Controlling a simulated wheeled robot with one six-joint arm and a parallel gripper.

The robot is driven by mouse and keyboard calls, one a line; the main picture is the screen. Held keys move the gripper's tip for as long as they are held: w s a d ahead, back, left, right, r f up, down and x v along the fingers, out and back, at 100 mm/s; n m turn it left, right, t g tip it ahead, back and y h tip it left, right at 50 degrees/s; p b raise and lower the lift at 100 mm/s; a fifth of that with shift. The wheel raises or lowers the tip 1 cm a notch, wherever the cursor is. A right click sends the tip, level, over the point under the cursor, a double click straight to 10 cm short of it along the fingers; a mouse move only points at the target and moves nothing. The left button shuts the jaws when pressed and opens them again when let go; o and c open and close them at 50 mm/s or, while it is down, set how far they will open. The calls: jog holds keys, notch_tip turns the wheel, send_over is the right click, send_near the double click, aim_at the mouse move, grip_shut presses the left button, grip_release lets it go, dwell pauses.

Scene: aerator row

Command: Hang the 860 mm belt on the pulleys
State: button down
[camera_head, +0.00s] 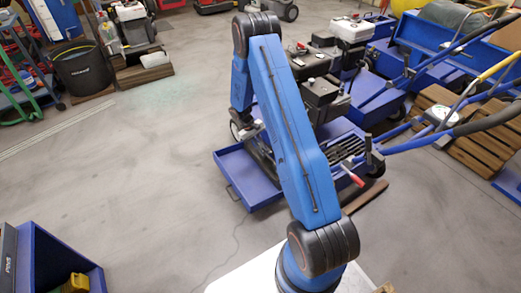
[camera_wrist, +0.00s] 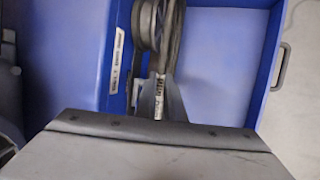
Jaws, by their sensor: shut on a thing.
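My gripper (camera_wrist: 161,103) shows in the wrist view, its grey fingers shut on a dark belt. The belt (camera_wrist: 172,45) runs up from the fingertips as a narrow loop. A rounded dark part at the top, beside or within the loop, may be a pulley, but I cannot tell. A small printed tag sits at the fingertips; I cannot read it.
A white label (camera_wrist: 117,60) is on a blue surface. Blue handles (camera_head: 415,143) reach right.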

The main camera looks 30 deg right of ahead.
jog(key=shift+d, duration=2.2)
jog(key=shift+f, duration=0.45)
dwell(0.6)
jog(key=c, duration=1.8)
grip_release()
jog(key=shift+w, duration=0.1)
jog(key=shift+r, duration=0.15)
jog(key=v, duration=1.7)
jog(key=shift+a, duration=0.15)
jog(key=shift+r, duration=0.15)
